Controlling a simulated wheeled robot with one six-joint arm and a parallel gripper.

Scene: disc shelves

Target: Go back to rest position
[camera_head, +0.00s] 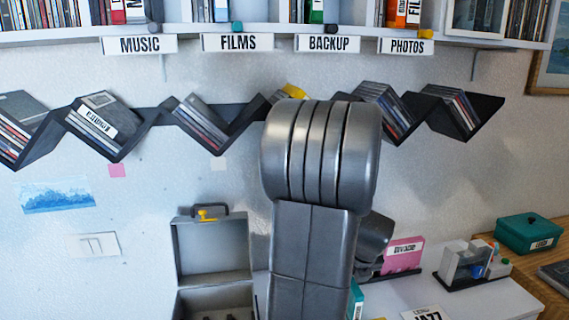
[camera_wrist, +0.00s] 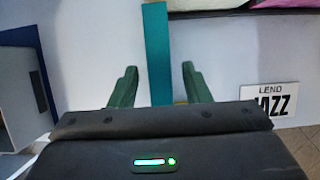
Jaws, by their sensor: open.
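My gripper (camera_wrist: 159,70) shows in the wrist view with its two green fingers apart. A teal upright strip (camera_wrist: 156,40), which looks like the edge of a case, stands between the fingers with a gap on each side. A teal edge (camera_head: 355,298) also shows in the head view beside my arm. In the head view my grey arm rises in the middle and hides the gripper's fingers. I cannot tell how far the teal thing is from the fingertips.
An open grey case (camera_head: 212,250) stands left of my arm. A pink case (camera_head: 403,254), a desk organiser (camera_head: 470,265) and a teal box (camera_head: 530,233) stand right. A LEND JAZZ card (camera_wrist: 269,98) lies on the white surface. Zigzag disc shelves (camera_head: 232,112) hang behind my arm.

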